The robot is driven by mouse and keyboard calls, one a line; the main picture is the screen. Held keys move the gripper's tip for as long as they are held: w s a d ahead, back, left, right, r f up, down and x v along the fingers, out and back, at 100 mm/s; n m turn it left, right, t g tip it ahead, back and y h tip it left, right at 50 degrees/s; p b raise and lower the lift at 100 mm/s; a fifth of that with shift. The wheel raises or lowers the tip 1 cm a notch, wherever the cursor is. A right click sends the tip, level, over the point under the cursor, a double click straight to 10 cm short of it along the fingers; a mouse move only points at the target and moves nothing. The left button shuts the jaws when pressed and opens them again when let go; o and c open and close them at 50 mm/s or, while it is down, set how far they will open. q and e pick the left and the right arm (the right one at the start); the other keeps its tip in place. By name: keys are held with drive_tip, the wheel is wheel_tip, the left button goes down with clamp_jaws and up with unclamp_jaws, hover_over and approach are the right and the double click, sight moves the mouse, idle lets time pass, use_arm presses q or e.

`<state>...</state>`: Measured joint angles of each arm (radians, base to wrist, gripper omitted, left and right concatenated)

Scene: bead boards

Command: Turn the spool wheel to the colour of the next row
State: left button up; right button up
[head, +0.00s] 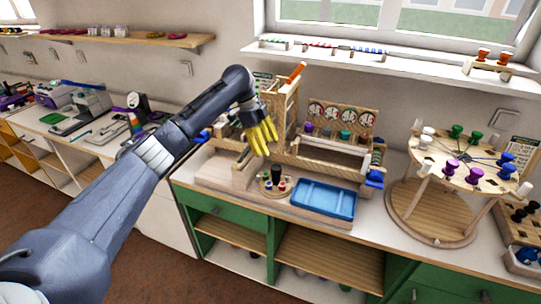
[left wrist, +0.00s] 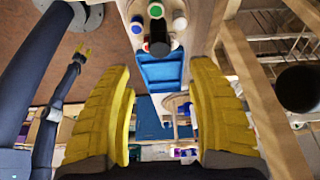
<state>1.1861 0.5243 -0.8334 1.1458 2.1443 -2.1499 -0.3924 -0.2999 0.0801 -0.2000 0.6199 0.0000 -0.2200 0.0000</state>
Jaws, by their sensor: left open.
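A small round wheel (head: 273,186) with coloured spools stands on the bench, left of a blue tray (head: 322,199). Its spools include black, red, white and green ones. The wheel also shows at the top of the left wrist view (left wrist: 158,22), with blue, green, white and red tops around a dark one. My left gripper (head: 261,138) has yellow fingers, is open and empty, and hangs above and behind the small wheel, apart from it. In the left wrist view the fingers (left wrist: 163,110) are spread wide. My right gripper (left wrist: 83,50) shows small there; its opening is unclear.
A wooden frame (head: 289,100) with an orange-tipped stick and a rack of dials (head: 343,116) stand behind the tray. A large round wooden stand (head: 470,160) with purple, green, blue and white spools is at the right. A shelf (head: 380,62) runs above.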

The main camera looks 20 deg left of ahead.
use_arm(q)
drive_tip(key=shift+v, duration=0.85)
